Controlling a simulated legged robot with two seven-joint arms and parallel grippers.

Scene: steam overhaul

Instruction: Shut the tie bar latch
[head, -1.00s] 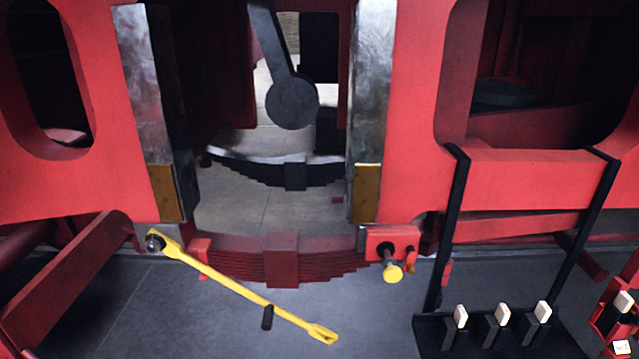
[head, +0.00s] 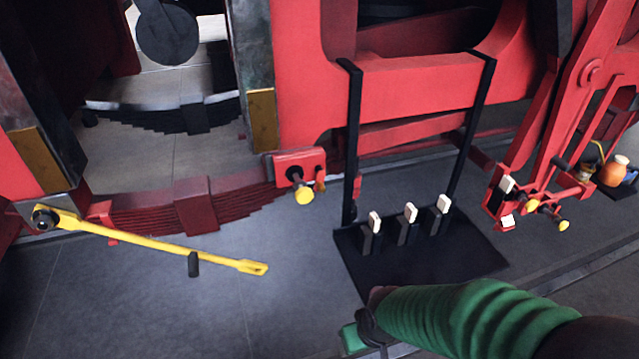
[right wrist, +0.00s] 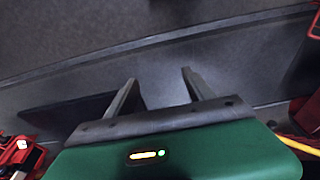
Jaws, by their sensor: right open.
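The yellow tie bar (head: 160,243) hangs from a pivot bolt (head: 45,218) at the left in the head view and slopes slightly down to the right. Its slotted free end (head: 252,267) is apart from the red latch block (head: 298,170) with the yellow-knobbed pin (head: 304,196). A short dark handle (head: 193,264) sticks down from the bar. My right arm comes in from the lower right, with part of the gripper near the bottom edge. In the right wrist view my right gripper (right wrist: 158,84) is open and empty over grey floor. My left gripper is not in view.
A black tray (head: 420,262) with several white-tipped holders hangs on black straps right of the latch block. A red linkage (head: 540,130) with yellow knobs stands farther right. The grey floor below the bar is clear.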

